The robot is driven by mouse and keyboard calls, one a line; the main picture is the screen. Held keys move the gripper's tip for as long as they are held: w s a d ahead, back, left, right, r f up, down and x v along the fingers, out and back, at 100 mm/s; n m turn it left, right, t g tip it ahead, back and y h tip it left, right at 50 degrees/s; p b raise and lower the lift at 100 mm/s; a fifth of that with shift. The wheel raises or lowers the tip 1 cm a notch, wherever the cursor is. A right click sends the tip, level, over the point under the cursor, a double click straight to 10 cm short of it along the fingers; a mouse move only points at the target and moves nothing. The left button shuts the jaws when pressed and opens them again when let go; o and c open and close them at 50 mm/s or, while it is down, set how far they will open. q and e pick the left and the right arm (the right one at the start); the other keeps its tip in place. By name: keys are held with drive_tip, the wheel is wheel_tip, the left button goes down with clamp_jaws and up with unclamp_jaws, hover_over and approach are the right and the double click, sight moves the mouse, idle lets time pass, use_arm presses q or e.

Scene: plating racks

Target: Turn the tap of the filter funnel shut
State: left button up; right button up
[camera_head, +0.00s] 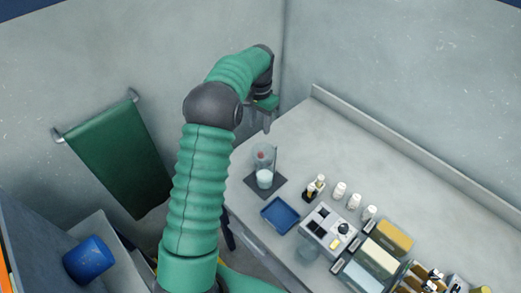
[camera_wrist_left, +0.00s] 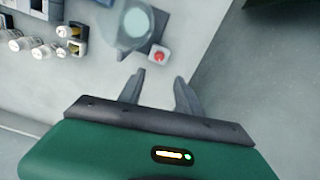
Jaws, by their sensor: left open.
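The filter funnel (camera_head: 263,151) is a clear vessel on a dark stand with a thin rod, near the counter's left end. A white-looking beaker (camera_head: 265,179) stands below it. In the left wrist view the funnel (camera_wrist_left: 135,24) shows as a pale round shape at the top. A small red knob (camera_wrist_left: 159,55), which looks like the tap, is beside it. My left gripper (camera_head: 260,122) is open and empty, above and behind the funnel in the head view. In the wrist view its fingertips (camera_wrist_left: 159,79) are apart, just below the red knob. My right gripper is not in view.
A blue tray (camera_head: 280,215) lies in front of the stand. Several white bottles (camera_head: 354,201), a grey rack (camera_head: 327,226) and coloured boxes (camera_head: 394,238) stand to the right. The back of the counter (camera_head: 380,165) is clear. A green cloth (camera_head: 120,155) hangs at left.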

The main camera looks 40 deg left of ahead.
sight(260, 152)
use_arm(q)
wheel_tip(260, 152, down, 14)
drive_tip(key=shift+f+p, duration=0.2)
drive_tip(key=shift+p, duration=1)
drive_tip(key=shift+d, duration=0.1)
drive_tip(key=shift+c, duration=1.1)
clamp_jaws()
